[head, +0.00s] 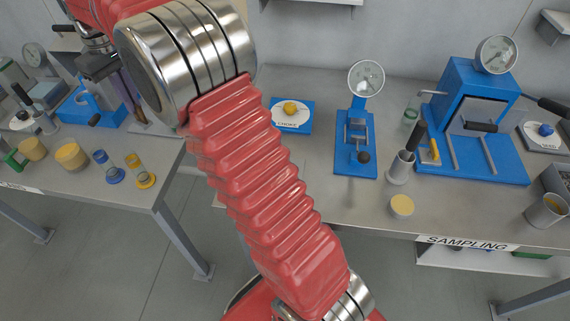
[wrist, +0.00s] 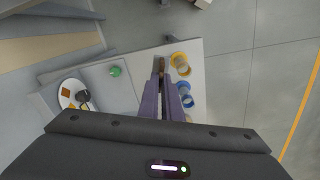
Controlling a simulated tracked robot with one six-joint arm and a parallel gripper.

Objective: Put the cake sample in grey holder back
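My gripper (wrist: 161,76) points down at the left bench in the wrist view, its two purple-grey fingers close together. A narrow brown strip shows between the fingertips; I cannot tell if it is held or lies beyond. In the head view my gripper (head: 117,84) is at the upper left, partly hidden by my arm. I cannot identify the cake sample for sure. A grey cup (head: 398,170) with a black-handled tool stands on the sampling bench; I cannot tell if it is the grey holder.
Left bench: tan cylinders (head: 72,156), a blue-ringed jar (head: 107,168), a yellow-ringed jar (head: 138,171). Sampling bench: a blue press (head: 475,125), a gauge stand (head: 356,140), a blue CHOKE plate (head: 290,118), a tan puck (head: 402,205).

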